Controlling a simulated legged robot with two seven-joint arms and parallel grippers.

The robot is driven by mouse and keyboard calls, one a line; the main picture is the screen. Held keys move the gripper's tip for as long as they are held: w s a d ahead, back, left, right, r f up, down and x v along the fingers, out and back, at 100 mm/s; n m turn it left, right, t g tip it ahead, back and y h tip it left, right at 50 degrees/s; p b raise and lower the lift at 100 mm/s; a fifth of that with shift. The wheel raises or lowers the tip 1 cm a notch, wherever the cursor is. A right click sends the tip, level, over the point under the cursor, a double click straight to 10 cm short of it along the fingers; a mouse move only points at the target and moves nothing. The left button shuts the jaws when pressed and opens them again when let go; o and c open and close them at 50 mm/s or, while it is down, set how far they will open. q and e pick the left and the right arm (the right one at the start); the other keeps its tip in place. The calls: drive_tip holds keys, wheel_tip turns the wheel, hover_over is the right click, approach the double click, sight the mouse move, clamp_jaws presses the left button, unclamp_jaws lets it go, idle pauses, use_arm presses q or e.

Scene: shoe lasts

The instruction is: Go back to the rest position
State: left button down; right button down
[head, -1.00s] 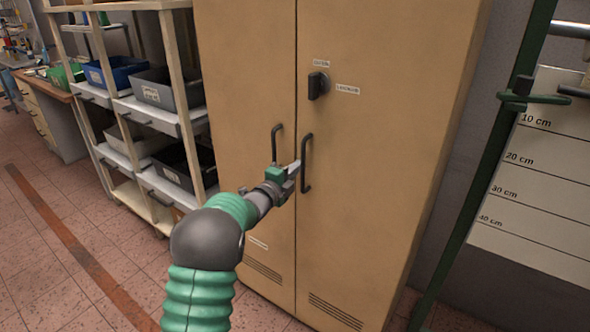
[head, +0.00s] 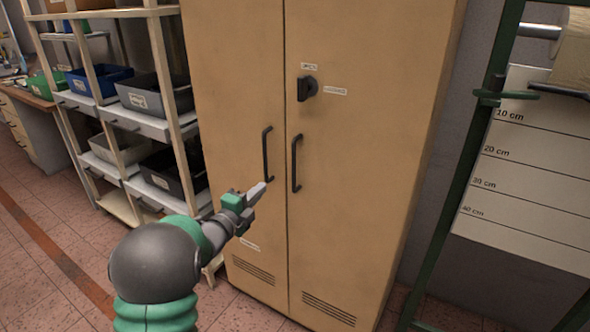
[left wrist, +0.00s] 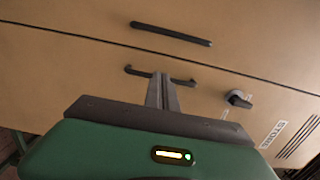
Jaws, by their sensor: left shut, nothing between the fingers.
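My left gripper (head: 258,190) is shut and empty in front of the lower left door of the tan cabinet (head: 370,180). In the head view its tip shows just below the left door handle (head: 267,154), and I cannot tell whether it touches the door. The right door handle (head: 296,163) is to its right, clear of it in that view. In the left wrist view the closed fingers (left wrist: 162,92) show in front of one dark handle (left wrist: 183,80), hiding its middle. The other handle (left wrist: 171,33) lies above. My right gripper is out of view.
Both cabinet doors are shut, with a dark knob (head: 307,88) on the right door. A shelf rack (head: 157,126) with bins stands at left. A green metal frame (head: 470,150) and a height chart (head: 530,170) are at right. Tiled floor is open at lower left.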

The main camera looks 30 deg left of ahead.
use_arm(q)
drive_tip(key=s+d+f+n+g+y, duration=0.1)
drive_tip(key=s+d+f+n+g, duration=0.55)
drive_tip(key=d+f+n, duration=0.45)
drive_tip(key=s+d+f+n+g+h, duration=0.1)
drive_tip(key=s+d+f+n+g, duration=0.1)
drive_tip(key=s+d+f+g, duration=0.3)
drive_tip(key=s+d+f+n+g, duration=0.15)
drive_tip(key=s+d, duration=0.25)
drive_tip(key=s, duration=0.4)
drive_tip(key=s+d+f+n+g+h, duration=0.1)
drive_tip(key=s+d+f+n+g, duration=0.1)
drive_tip(key=s+d+f+n, duration=0.3)
wheel_tip(320, 180, up, 22)
drive_tip(key=s+m+p, duration=0.1)
drive_tip(key=m+p, duration=0.1)
drive_tip(key=p, duration=1.8)
drive_tip(key=shift+s+a, duration=0.2)
drive_tip(key=shift+s, duration=0.15)
